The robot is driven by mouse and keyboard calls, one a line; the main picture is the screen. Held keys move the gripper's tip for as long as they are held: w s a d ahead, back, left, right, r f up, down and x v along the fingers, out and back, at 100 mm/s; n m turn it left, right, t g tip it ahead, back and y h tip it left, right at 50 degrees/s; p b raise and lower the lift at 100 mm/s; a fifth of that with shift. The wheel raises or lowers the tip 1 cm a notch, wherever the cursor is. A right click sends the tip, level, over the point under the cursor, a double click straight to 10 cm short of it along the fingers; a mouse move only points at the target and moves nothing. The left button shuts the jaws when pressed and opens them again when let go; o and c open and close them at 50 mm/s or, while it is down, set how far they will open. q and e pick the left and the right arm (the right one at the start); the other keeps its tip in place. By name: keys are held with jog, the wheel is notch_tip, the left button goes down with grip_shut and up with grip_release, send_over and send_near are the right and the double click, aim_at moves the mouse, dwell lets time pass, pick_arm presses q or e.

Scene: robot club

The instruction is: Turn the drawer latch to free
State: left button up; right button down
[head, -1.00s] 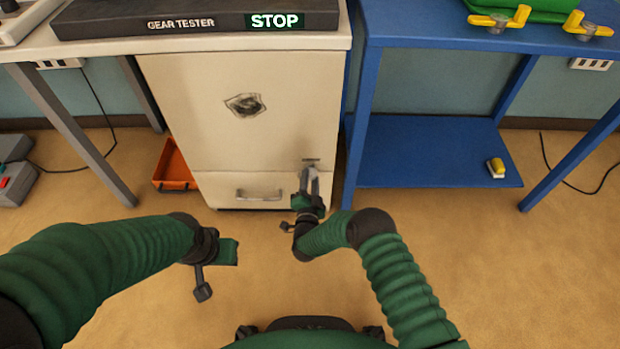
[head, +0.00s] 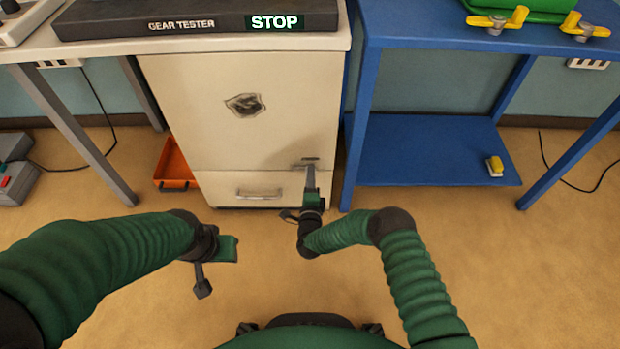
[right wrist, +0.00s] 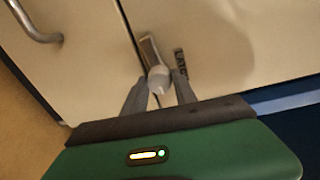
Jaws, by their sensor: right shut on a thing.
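The drawer (head: 222,185) is the low cream front of the cabinet, with a bar handle (head: 260,194); it looks closed. The drawer latch (head: 300,165) is a small grey bar at the seam above the drawer's right end, and it lies about level, along the seam. In the right wrist view the latch (right wrist: 151,50) ends in a pale knob between my fingers. My right gripper (head: 311,179) is shut on the latch; its fingertips (right wrist: 156,88) flank the knob. My left gripper (head: 229,250) hangs over the floor, away from the cabinet; its jaw opening does not show clearly.
An orange bin (head: 174,165) is at the cabinet's left. The floor in front is clear.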

jog(key=shift+s+d+f+m, duration=0.1)
jog(key=shift+d+f+m, duration=0.15)
jog(key=shift+m, duration=0.25)
jog(key=c, duration=1.1)
grip_release()
jog(key=shift+c, duration=0.2)
jog(key=shift+o, duration=0.7)
jog(key=shift+a+r, duration=0.1)
jog(key=s+r+p, duration=0.1)
jog(key=s+p, duration=0.6)
jog(key=s, duration=0.9)
jog(key=shift+s+p, duration=0.35)
jog(key=shift+p, duration=0.05)
